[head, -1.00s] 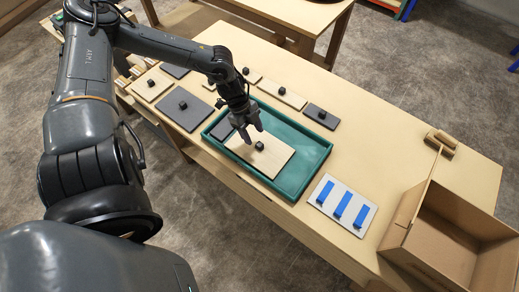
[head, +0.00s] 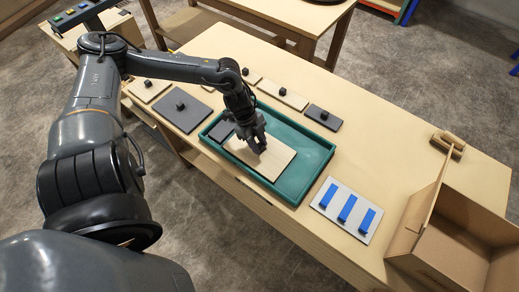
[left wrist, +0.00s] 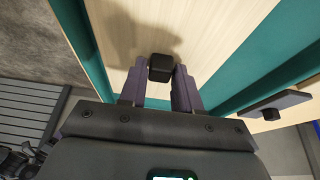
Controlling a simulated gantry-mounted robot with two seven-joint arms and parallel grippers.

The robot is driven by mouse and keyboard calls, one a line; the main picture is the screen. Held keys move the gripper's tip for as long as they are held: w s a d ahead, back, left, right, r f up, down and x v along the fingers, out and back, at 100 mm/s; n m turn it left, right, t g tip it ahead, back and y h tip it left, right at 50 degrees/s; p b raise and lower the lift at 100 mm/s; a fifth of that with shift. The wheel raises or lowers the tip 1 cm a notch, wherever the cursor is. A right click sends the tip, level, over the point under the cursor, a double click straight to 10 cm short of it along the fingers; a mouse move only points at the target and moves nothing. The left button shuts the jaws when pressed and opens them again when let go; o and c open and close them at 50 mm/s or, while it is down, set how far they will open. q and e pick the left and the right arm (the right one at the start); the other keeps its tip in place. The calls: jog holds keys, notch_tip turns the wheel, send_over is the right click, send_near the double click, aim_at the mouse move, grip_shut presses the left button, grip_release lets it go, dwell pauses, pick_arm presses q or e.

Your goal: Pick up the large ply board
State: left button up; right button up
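The large ply board (head: 275,155) lies in the teal tray (head: 317,168), pale wood with a black knob on top. My left gripper (head: 257,147) points down over the board and hides the knob in the head view. In the left wrist view the board (left wrist: 225,30) fills the upper middle, and its black knob (left wrist: 161,68) sits between my fingertips. The fingers (left wrist: 161,85) flank the knob closely on both sides and look shut on it. The board looks flat in the tray. My right gripper is not in view.
A small dark board (head: 220,131) lies in the tray's left end. Several knobbed boards, such as a grey one (head: 184,110), line the table behind. A white panel with blue strips (head: 346,210) is right of the tray; a cardboard box (head: 455,240) stands further right.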

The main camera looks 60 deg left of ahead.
pick_arm(q)
grip_shut()
jog(key=shift+r, duration=0.1)
